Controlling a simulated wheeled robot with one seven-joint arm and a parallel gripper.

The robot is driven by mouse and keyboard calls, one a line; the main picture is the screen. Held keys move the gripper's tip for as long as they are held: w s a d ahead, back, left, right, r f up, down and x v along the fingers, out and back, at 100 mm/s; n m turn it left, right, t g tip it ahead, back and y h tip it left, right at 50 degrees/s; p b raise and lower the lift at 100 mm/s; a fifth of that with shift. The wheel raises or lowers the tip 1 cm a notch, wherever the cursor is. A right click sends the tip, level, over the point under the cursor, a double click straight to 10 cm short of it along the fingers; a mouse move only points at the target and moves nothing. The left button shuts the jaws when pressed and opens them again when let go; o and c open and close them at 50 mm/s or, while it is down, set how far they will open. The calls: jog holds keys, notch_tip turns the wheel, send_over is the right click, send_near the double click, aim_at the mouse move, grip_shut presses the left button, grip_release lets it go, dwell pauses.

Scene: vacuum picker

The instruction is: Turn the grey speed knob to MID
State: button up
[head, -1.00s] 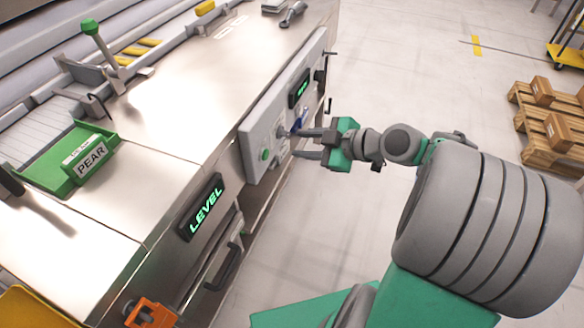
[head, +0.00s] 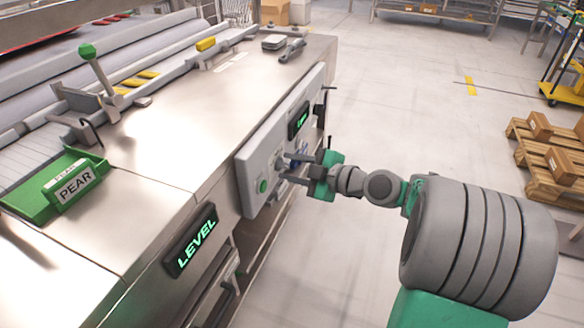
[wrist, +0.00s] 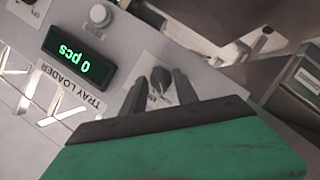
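The grey speed knob (wrist: 160,82) shows in the wrist view on a pale plate of the control panel, with its pointed end toward the top of the picture. Its printed position marks are partly hidden and too small to read. My gripper (wrist: 158,88) has its two dark fingers apart, one on each side of the knob, with gaps visible. In the head view my gripper (head: 288,166) reaches the panel face (head: 250,160) from the right. The knob is mostly hidden there by the fingers.
A green button (head: 262,186) and a lit display (head: 299,119) are on the panel. The wrist view shows a display (wrist: 80,57) reading "0 pcs" and a white button (wrist: 100,16).

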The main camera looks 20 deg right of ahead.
grip_shut()
jog(key=shift+r, duration=0.1)
dwell(0.4)
jog(key=m+p, duration=0.1)
jog(key=m+g+p, duration=0.1)
jog(key=p, duration=0.1)
jog(key=shift+w+d+r+m+g+y, duration=0.1)
jog(key=shift+r+m+g+y, duration=0.1)
jog(key=shift+m+g+y, duration=0.15)
jog(key=m+g+p, duration=0.1)
jog(key=m+p, duration=0.1)
jog(key=p, duration=0.1)
jog(key=shift+y, duration=0.25)
jog(key=shift+w+d+f+m+g+p, duration=0.1)
jog(key=shift+m+g+p, duration=0.25)
jog(key=shift+m+p, duration=0.4)
jog(key=shift+y, duration=0.3)
